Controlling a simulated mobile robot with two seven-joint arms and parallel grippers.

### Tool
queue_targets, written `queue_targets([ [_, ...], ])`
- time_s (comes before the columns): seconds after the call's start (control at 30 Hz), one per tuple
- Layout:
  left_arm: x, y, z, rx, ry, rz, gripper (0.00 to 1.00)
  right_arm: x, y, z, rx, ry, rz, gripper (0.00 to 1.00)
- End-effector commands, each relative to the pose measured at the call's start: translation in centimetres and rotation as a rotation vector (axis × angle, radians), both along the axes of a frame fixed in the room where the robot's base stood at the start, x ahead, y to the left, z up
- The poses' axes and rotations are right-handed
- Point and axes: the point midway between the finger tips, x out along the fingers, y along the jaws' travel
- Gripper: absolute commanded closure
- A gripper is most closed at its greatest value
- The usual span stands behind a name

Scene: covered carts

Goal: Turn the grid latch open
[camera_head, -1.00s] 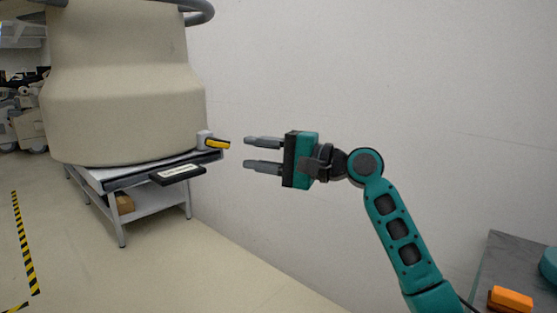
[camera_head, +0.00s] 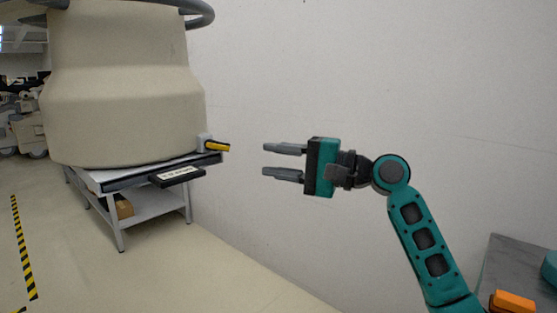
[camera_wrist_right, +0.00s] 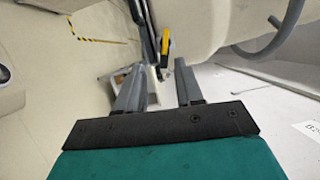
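The latch (camera_head: 216,146) has a yellow handle on a light grey block at the right edge of the covered cart (camera_head: 128,85). The handle lies roughly level, pointing right in the head view. My right gripper (camera_head: 282,162) is open and empty, to the right of the latch with a clear gap. In the right wrist view the yellow handle (camera_wrist_right: 165,42) shows beyond and between the open fingers (camera_wrist_right: 156,85). My left gripper is in neither view.
A black-edged label plate (camera_head: 177,176) sticks out from the cart's front edge. A cardboard box (camera_head: 124,208) lies on the lower shelf. A white wall stands behind my right arm. An orange block (camera_head: 513,301) is on a grey surface at lower right.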

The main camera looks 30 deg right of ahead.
Motion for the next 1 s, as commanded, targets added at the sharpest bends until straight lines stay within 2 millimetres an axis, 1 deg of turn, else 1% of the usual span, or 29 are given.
queue_targets([
  [0.03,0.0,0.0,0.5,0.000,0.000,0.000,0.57,0.0,0.0,0.2,0.001,0.002,0.000,0.64],
  [0.27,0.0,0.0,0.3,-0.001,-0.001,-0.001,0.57,0.0,0.0,0.0,0.000,0.000,0.000,0.64],
  [0.37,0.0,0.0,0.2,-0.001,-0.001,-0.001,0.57,-0.3,-0.3,-0.1,-0.001,0.001,-0.002,0.64],
  [0.43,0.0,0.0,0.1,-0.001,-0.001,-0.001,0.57,-0.9,-0.9,-0.2,-0.002,0.001,-0.003,0.64],
  [0.57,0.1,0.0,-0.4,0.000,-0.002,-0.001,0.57,-2.7,-2.6,-0.4,-0.003,0.002,-0.005,0.64],
  [0.8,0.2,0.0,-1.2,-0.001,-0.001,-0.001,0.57,-6.6,-6.1,-0.5,-0.001,0.002,-0.003,0.64],
  [1.0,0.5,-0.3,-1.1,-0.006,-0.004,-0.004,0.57,-8.7,-8.0,-0.5,0.000,0.002,-0.002,0.64],
])
